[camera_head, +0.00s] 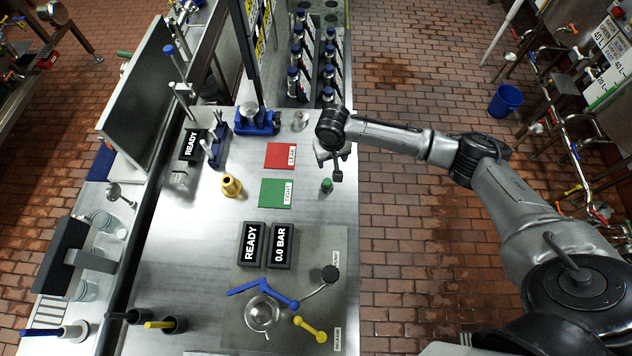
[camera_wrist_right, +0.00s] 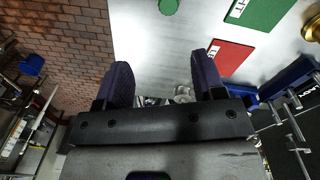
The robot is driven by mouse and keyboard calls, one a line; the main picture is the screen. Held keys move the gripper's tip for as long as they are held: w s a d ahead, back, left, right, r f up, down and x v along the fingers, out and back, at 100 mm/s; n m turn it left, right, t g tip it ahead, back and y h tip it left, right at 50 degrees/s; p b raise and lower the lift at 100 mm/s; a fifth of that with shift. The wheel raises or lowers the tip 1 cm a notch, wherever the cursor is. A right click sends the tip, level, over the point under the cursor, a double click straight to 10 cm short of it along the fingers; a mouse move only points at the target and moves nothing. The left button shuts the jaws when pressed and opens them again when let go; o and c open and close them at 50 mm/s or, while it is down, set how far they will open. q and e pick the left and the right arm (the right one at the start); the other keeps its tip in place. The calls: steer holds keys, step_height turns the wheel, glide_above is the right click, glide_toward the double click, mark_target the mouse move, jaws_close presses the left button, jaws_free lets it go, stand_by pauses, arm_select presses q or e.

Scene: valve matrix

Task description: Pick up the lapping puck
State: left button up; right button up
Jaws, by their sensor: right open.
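The frames do not label the lapping puck. A small green round piece (camera_head: 327,185) stands near the right edge of the steel bench, and it also shows at the top of the right wrist view (camera_wrist_right: 168,5). A short silver cylinder (camera_head: 299,120) stands farther back, and it shows low between my fingers in the right wrist view (camera_wrist_right: 183,93). I cannot tell which is the puck. My right gripper (camera_head: 336,168) is above the bench edge, just beyond the green piece. Its two dark fingers (camera_wrist_right: 163,78) are apart with nothing held. My left gripper is not in view.
A red mat (camera_head: 281,155) and a green mat (camera_head: 276,193) lie left of my right gripper. A brass fitting (camera_head: 231,186) and a blue vise (camera_head: 257,121) stand nearby. Bottles in a rack (camera_head: 306,60) are behind. Two display boxes (camera_head: 265,245) and blue levers (camera_head: 262,289) occupy the front.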

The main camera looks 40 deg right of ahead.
mark_target(327, 181)
steer(key=f+m, duration=0.1)
steer(key=f, duration=0.3)
steer(key=f+m, duration=0.2)
steer(key=f, duration=0.3)
steer(key=a+f+m, duration=0.1)
steer(key=f, duration=0.3)
steer(key=shift+s+f+m+y, duration=0.1)
steer(key=shift+f+m+y, duration=0.2)
steer(key=shift+f+m, duration=0.1)
steer(key=shift+c, duration=0.4)
steer(key=c, duration=1)
